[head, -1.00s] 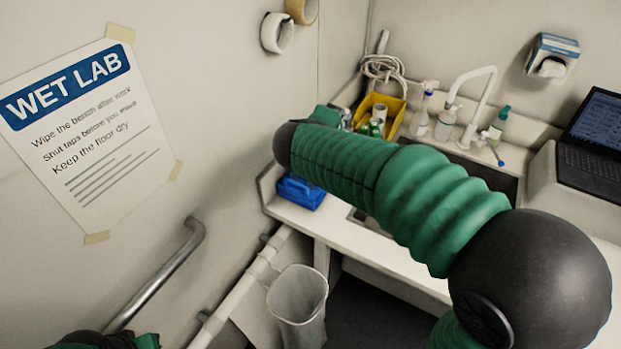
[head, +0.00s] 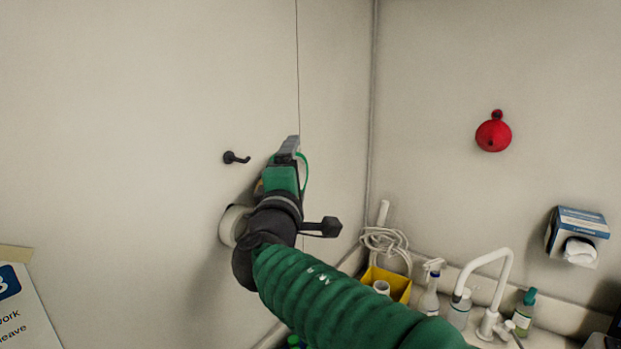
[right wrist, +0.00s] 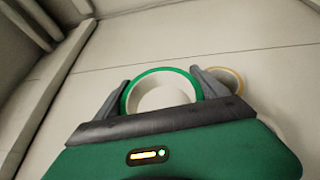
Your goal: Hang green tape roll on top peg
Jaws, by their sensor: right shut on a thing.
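My right gripper (head: 290,150) is raised beside the left wall, shut on the green tape roll (head: 305,172), whose edge shows at the jaws. In the right wrist view the green tape roll (right wrist: 163,71) sits between the two fingers, its pale inner ring facing the camera. The top peg (head: 236,157), a small black hook, is bare on the wall, a short way left of the gripper. My left gripper is not in view.
A white tape roll (head: 232,226) hangs lower on the wall, partly behind my right wrist. A tan tape roll (right wrist: 238,76) shows beside the gripper. A red round thing (head: 493,132) and a tissue box (head: 577,232) are on the right wall. The sink tap (head: 490,275) is below.

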